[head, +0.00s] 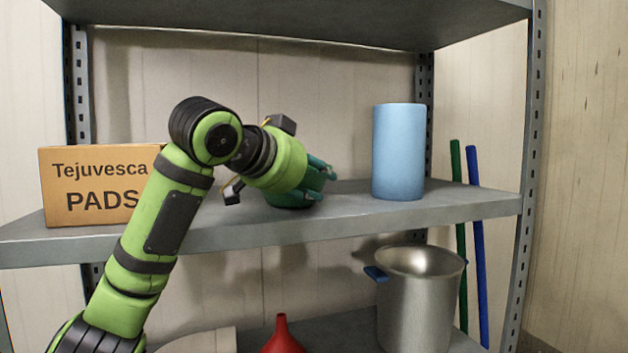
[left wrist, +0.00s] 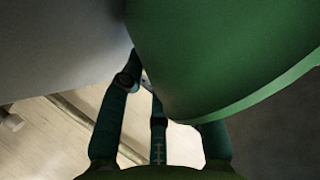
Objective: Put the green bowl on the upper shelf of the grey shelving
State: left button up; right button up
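The green bowl (head: 290,199) is at the middle board of the grey shelving (head: 450,206), mostly hidden behind my left gripper. It looks upright, at or just above the board; I cannot tell if it bears its weight there. My left gripper (head: 322,172) is right at the bowl, its dark green fingers beside and over it. In the left wrist view the bowl (left wrist: 215,55) fills the upper right. Two fingers of the gripper (left wrist: 165,110) show left of its rim, and another is partly hidden by it. Whether they close on the wall is unclear. My right gripper is out of view.
A cardboard box (head: 90,187) stands left and a blue cylinder (head: 398,152) right on the same board. A top board (head: 300,18) is above. Below are a metal pot (head: 418,305) and a red funnel (head: 283,338). The board is bare between bowl and cylinder.

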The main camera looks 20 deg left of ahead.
pick_arm(q)
jog(key=shift+r, duration=0.15)
jog(key=shift+s+a, duration=0.1)
jog(key=shift+s, duration=0.2)
jog(key=b+v, duration=0.4)
jog(key=v, duration=0.7)
jog(key=shift+s, duration=0.25)
jog(key=shift+w, duration=0.1)
